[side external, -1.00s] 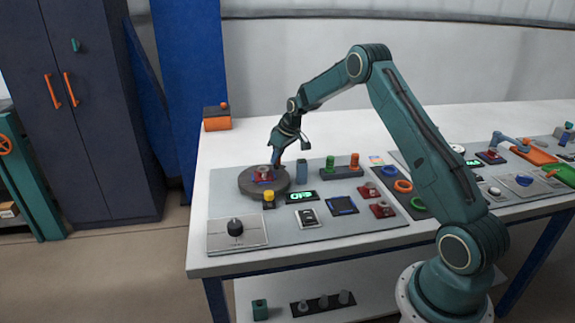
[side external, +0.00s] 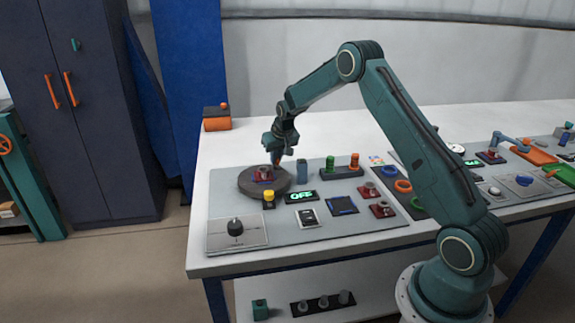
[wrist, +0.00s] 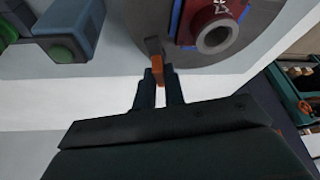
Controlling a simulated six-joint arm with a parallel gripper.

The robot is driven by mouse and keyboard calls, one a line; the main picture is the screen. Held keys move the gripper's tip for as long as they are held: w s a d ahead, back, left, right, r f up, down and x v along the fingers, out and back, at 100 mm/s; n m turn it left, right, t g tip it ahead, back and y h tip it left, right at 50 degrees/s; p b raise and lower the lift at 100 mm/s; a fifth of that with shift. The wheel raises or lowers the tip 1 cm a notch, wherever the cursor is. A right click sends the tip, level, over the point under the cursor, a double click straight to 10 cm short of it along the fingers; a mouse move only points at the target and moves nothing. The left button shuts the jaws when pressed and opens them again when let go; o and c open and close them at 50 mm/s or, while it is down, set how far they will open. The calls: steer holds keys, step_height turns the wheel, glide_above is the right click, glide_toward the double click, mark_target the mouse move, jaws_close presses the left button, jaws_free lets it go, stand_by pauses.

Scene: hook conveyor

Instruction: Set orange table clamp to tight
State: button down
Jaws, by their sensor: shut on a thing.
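The orange table clamp (wrist: 157,66) shows in the wrist view as a small orange lever with a brownish upper end, at the rim of the round grey turntable (wrist: 188,55). My gripper (wrist: 159,80) is shut on this lever, with one dark finger on each side. In the side view my gripper (side external: 277,156) points down at the back right rim of the turntable (side external: 246,187). There the clamp is mostly hidden by the fingers, and its exact setting cannot be told.
A red part with a grey ring (wrist: 215,36) sits on the turntable. A blue-grey block (side external: 302,172) stands close to its right, and a yellow button (side external: 268,195) in front. A display (side external: 301,196) reads OFF.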

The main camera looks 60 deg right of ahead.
steer(key=m+h, duration=0.1)
steer(key=m, duration=0.2)
steer(key=m+g+h, duration=0.1)
steer(key=m, duration=0.2)
steer(key=shift+w+a+m, duration=0.2)
steer(key=shift+m, duration=0.1)
steer(key=m+g, duration=0.1)
steer(key=m, duration=0.2)
steer(key=m+g, duration=0.1)
steer(key=m, duration=0.1)
steer(key=shift+w+m+g, duration=0.1)
steer(key=shift+m+g, duration=0.3)
steer(key=c, duration=1.5)
jaws_free()
steer(key=shift+h, duration=0.3)
steer(key=shift+r, duration=0.1)
steer(key=v, duration=1.3)
steer(key=shift+a+r, duration=0.1)
steer(key=shift+r, duration=0.2)
